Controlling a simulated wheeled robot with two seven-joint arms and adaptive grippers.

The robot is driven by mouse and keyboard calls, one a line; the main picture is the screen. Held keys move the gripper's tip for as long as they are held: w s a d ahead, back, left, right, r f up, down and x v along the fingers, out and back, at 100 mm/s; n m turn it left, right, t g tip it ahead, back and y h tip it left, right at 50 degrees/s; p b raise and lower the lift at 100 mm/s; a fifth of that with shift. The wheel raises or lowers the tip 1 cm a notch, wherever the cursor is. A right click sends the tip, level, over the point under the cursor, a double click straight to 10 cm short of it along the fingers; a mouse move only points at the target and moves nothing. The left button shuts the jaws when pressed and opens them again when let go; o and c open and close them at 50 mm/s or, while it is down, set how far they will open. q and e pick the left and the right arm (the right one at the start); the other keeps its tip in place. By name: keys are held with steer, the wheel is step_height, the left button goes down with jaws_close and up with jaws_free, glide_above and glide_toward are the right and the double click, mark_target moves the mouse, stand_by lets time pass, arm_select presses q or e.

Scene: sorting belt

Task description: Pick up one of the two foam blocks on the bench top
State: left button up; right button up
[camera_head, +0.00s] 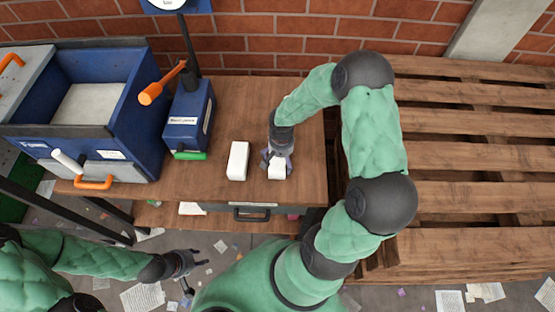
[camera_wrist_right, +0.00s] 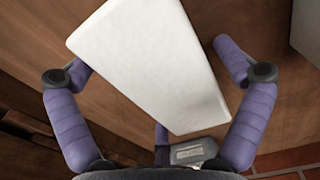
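Two white foam blocks are on the wooden bench top. The left block (camera_head: 238,161) lies clear of both grippers. The right block (camera_head: 277,171) is partly hidden under my right gripper (camera_head: 276,160). In the right wrist view this block (camera_wrist_right: 150,65) fills the middle, tilted in the picture, between the purple fingers of my right gripper (camera_wrist_right: 158,75). The left finger is at the block's edge, and a small gap shows at the right finger, so the gripper looks open around it. My left gripper (camera_head: 184,271) is open and empty, over the floor in front of the bench.
A blue box with an orange lever (camera_head: 187,118) stands on the bench (camera_head: 225,190) left of the blocks. A large blue bin (camera_head: 125,105) is further left. Wooden pallets (camera_head: 470,150) are at the right. A brick wall (camera_head: 270,40) closes the back. Paper scraps litter the floor.

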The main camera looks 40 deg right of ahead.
steer(key=c, duration=0.5)
